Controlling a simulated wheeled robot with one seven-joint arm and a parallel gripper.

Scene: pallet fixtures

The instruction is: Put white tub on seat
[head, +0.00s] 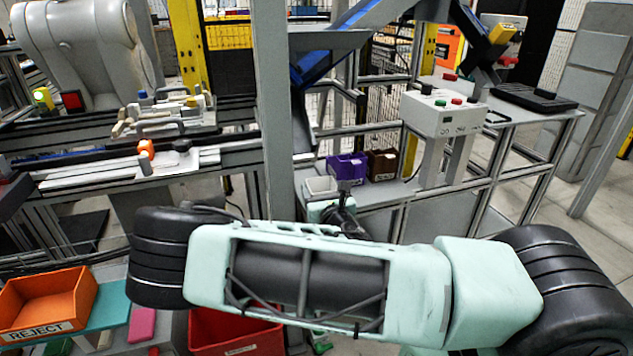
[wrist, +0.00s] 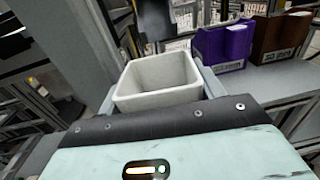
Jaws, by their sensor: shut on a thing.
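The white tub (head: 320,186) is small, square and open-topped. In the wrist view the tub (wrist: 158,98) is upright and looks empty, just beyond my gripper's body. My gripper (head: 328,207) is shut on the tub, with a pale finger showing along the tub's right side in the wrist view. The tub is at the left end of a grey shelf (head: 405,190), left of the purple bin. I cannot tell whether its base touches the shelf. No seat can be picked out clearly; the tub and my arm hide part of that area.
A purple bin (head: 347,168) and a brown bin (head: 382,164) stand on the shelf, right of the tub. A grey post (head: 277,130) rises close on the left. A button box (head: 443,113) stands farther right. An orange reject bin (head: 48,302) and red bin (head: 232,334) are low in front.

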